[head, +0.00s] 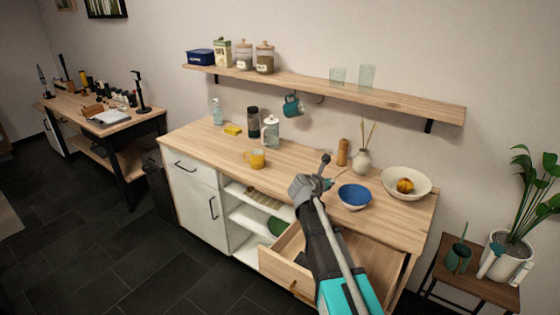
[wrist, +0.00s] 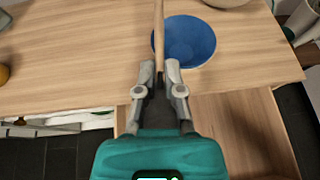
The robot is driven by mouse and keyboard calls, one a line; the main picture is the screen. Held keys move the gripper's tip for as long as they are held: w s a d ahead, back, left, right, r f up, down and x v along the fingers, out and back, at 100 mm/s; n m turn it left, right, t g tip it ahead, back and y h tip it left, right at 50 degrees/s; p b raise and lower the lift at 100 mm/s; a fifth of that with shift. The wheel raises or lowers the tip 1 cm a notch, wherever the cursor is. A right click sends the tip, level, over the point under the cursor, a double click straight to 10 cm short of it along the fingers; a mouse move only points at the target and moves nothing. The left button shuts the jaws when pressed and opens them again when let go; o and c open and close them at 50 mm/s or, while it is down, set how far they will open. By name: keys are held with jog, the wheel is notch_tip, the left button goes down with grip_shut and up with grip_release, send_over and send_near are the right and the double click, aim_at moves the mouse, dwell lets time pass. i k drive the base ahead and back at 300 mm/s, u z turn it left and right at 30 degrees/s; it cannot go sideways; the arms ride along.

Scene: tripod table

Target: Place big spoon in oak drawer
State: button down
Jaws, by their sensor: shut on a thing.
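In the wrist view my gripper (wrist: 160,72) is shut on the big spoon (wrist: 159,35). A straight, light wooden length of it shows, pointing away from the fingers over the countertop; the rest is hidden. In the head view my arm hides most of the gripper, and the spoon cannot be made out clearly. The oak drawer (head: 283,266) is pulled open below the counter's front edge, right of the open shelves. In the wrist view the drawer (wrist: 238,132) lies below and right of the fingers. The visible part of its floor looks bare.
A blue bowl (head: 355,196) stands just right of the spoon on the wooden counter (head: 205,145). A wall shelf (head: 330,93) runs above.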

aim_at(383, 268)
jog(key=i, duration=0.95)
jog(key=u, duration=0.05)
